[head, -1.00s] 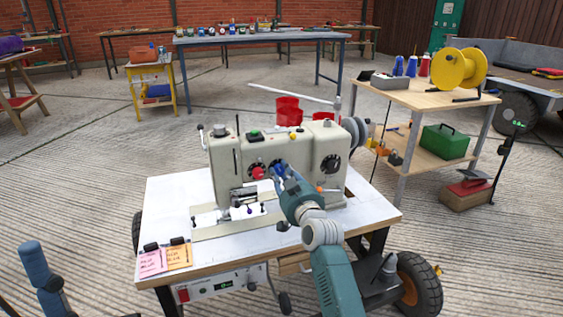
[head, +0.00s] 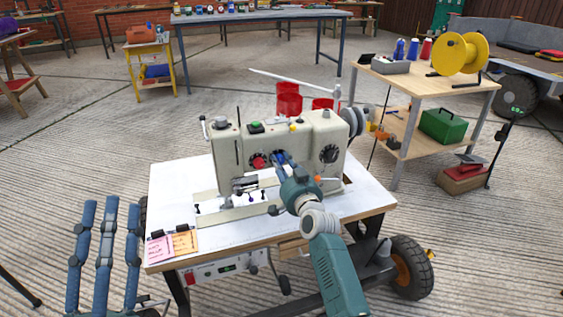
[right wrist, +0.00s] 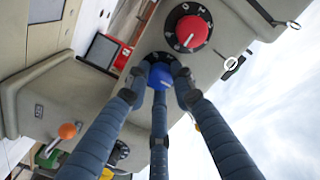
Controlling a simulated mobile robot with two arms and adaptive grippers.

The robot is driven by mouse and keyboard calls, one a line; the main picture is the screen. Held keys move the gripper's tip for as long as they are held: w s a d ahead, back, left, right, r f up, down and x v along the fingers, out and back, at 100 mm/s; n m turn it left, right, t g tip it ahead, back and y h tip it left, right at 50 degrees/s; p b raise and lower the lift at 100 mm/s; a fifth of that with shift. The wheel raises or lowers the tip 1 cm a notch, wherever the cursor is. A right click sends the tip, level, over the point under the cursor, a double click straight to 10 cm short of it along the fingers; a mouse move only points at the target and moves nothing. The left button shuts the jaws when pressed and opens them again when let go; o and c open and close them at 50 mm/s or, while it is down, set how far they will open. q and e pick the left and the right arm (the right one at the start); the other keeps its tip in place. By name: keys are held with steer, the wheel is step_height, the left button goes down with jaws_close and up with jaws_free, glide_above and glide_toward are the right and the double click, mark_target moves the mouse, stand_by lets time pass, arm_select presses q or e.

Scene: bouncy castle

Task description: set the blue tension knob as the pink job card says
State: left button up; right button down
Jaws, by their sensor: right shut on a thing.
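The sewing machine (head: 310,137) stands on a white-topped table (head: 175,195). The blue tension knob (right wrist: 161,76) sits on its front on a black dial, beside a red knob (right wrist: 188,33) on a lettered dial. My right gripper (right wrist: 157,88) is shut on the blue knob, with its fingers around it; they hide part of its dial. The pink job card (head: 160,250) lies at the table's front left corner under a black clip; its writing is too small to read. My left gripper (head: 105,215) is open and empty, low at the left, apart from the table.
An orange card (head: 184,243) lies beside the pink one. A third black dial (head: 329,154) is on the machine's right side. A wooden cart (head: 420,90) with a yellow spool (head: 457,52) stands at right. Open floor lies at the left.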

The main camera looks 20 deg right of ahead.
steer(key=shift+d+r, duration=0.15)
steer(key=shift+r, duration=0.2)
steer(key=c, duration=1.5)
jaws_free()
steer(key=shift+o, duration=0.2)
steer(key=shift+f, duration=0.1)
steer(key=s, duration=1.2)
steer(key=shift+d, duration=0.15)
